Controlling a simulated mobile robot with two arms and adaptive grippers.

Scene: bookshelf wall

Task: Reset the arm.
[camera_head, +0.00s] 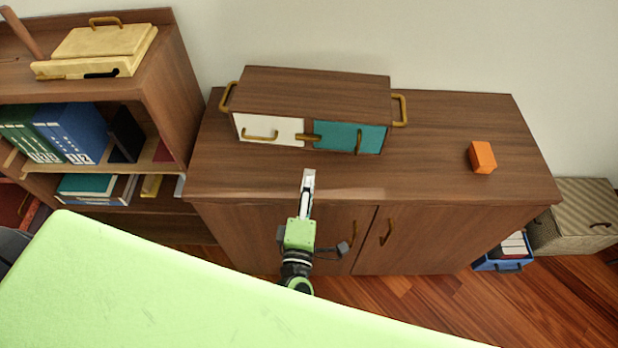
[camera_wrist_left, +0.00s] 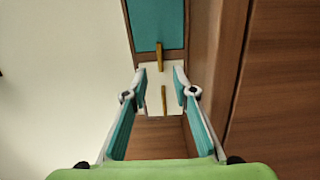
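My left gripper (camera_head: 308,180) reaches over the front edge of the wooden sideboard, pointing at the small wooden cabinet. In the head view its fingers show edge-on. In the left wrist view the gripper (camera_wrist_left: 160,76) has its two fingers apart, with nothing held between them. The small cabinet (camera_head: 318,90) stands on the sideboard, with a white front panel (camera_head: 268,130) and a teal one (camera_head: 349,136), both with brass handles. In the left wrist view the teal panel (camera_wrist_left: 158,22) is beyond the fingertips and the white one shows between them. My right gripper is not in view.
The sideboard (camera_head: 450,140) bears an orange block (camera_head: 482,157) at right; its top around the block is clear. A bookshelf (camera_head: 160,85) with binders and a yellow case (camera_head: 100,45) stands at left. A blue crate (camera_head: 503,254) and a woven box (camera_head: 575,215) are at right.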

